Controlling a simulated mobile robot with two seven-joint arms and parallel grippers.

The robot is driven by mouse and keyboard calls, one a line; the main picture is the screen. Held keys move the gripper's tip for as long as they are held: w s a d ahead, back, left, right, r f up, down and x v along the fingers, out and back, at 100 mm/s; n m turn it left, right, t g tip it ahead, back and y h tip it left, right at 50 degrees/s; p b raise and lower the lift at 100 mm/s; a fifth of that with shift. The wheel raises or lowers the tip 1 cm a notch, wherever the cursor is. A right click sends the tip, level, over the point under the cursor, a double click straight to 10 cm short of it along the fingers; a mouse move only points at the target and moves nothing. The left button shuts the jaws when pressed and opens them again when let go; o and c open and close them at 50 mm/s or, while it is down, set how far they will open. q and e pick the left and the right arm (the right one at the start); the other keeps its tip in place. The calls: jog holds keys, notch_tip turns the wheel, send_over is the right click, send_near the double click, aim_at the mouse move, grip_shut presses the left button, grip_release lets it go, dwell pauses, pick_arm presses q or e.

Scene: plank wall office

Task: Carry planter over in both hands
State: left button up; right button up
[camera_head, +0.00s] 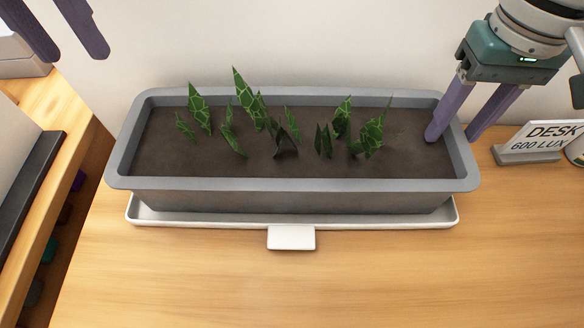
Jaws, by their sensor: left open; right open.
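The planter (290,184) is a long grey trough filled with dark soil, with several green leafy plants in it. It sits in a white tray (210,219) on the wooden desk. My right gripper (453,138) is open at the planter's right end; one purple finger is over the soil inside the rim and the other is outside it. I cannot tell whether either finger touches the rim. My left gripper (78,58) is open and empty at the upper left, apart from the planter; only its purple fingers show.
A white sign (545,138) reading "DESK 600 LUX" stands right of the planter, with a can partly in view beside it. A lower shelf with small dark items is at the left. The desk (400,280) in front of the tray is clear. A pale wall is behind.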

notch_tip(320, 180, up, 12)
dwell(0.4)
jog(key=shift+f, duration=0.15)
